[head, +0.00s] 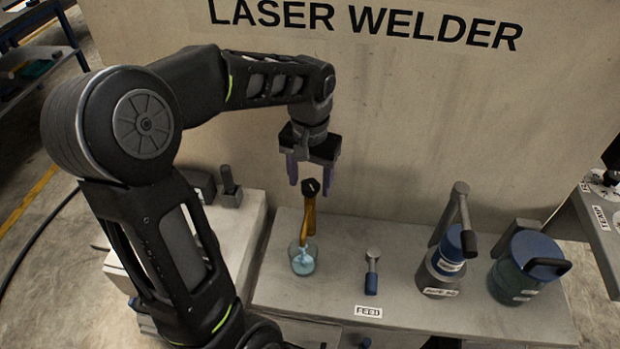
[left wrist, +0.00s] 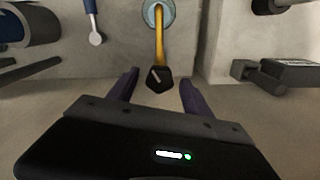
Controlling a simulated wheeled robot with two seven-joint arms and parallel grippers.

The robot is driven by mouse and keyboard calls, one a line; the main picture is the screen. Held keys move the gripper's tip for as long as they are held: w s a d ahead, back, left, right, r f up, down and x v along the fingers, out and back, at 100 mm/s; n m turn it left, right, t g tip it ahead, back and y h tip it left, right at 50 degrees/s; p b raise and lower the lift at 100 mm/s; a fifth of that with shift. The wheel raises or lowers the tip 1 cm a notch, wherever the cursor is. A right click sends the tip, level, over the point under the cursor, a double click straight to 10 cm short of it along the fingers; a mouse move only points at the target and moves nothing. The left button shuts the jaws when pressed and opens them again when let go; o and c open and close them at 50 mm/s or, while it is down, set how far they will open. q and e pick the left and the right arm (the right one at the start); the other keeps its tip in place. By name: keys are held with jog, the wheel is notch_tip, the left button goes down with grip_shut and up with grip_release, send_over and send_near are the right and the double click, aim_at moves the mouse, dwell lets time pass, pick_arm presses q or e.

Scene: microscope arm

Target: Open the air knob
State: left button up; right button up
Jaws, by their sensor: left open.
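The air knob looks to be the black cap (head: 310,187) on top of a yellow-orange stem (head: 307,218), which rises from a round pale-blue base (head: 303,258) on the grey bench. In the left wrist view, the black cap (left wrist: 159,79) has a pale line mark on its face. My left gripper (head: 309,182) is open and points down just above and around the cap. In the left wrist view, the cap sits between the two purple fingers (left wrist: 158,85) with a gap on each side. My right gripper is not in view.
A blue-topped canister with a lever (head: 443,266) and a blue-lidded pot (head: 523,272) stand further right. The laser welder panel (head: 430,110) rises behind. A dark block (head: 229,187) stands at left.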

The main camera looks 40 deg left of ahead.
aim_at(310, 184)
pick_arm(q)
notch_tip(310, 184, up, 8)
jog(key=shift+f, duration=0.1)
dwell(0.4)
dwell(0.4)
